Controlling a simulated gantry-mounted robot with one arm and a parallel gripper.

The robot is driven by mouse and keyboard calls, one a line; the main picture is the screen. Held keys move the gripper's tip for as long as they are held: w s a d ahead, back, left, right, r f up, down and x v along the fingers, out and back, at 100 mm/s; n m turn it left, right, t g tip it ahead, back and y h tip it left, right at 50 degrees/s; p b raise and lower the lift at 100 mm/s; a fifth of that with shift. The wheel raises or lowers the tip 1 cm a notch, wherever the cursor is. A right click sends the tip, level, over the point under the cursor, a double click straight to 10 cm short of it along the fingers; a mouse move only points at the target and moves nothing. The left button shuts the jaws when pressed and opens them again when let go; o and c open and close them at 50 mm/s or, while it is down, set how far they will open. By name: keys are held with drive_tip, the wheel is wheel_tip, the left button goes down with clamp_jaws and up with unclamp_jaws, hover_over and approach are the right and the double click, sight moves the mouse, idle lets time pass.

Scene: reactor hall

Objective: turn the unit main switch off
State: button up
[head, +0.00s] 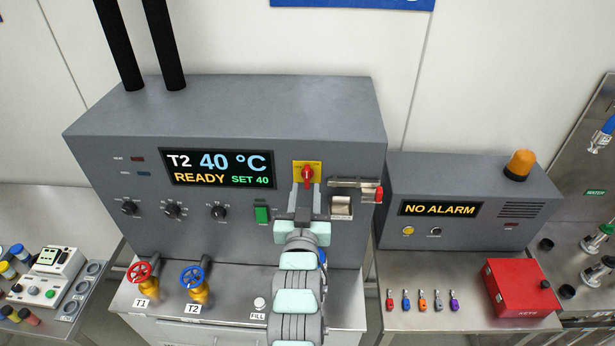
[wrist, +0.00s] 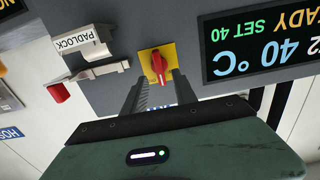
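The unit main switch is a red rotary handle (head: 307,174) on a yellow plate (head: 297,167), on the front of the grey unit. The handle points up and down in the head view. It also shows in the wrist view, as a red handle (wrist: 158,67) on a yellow plate (wrist: 171,52). My gripper (head: 306,190) is just in front of the switch. In the wrist view its two fingers (wrist: 158,84) are apart, one on either side of the handle's lower end. I cannot tell whether they touch it.
A metal padlock hasp (head: 341,207) with a red-tipped part (head: 379,194) sits right of the switch. A green button (head: 262,214) is to its left. The display (head: 218,168) reads T2 40 °C, READY, SET 40. The alarm box (head: 438,208) reads NO ALARM.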

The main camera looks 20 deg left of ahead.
sight(307, 179)
drive_tip(key=shift+p+x, duration=0.5)
drive_tip(key=shift+x, duration=1.65)
drive_tip(key=shift+c, duration=0.3)
clamp_jaws()
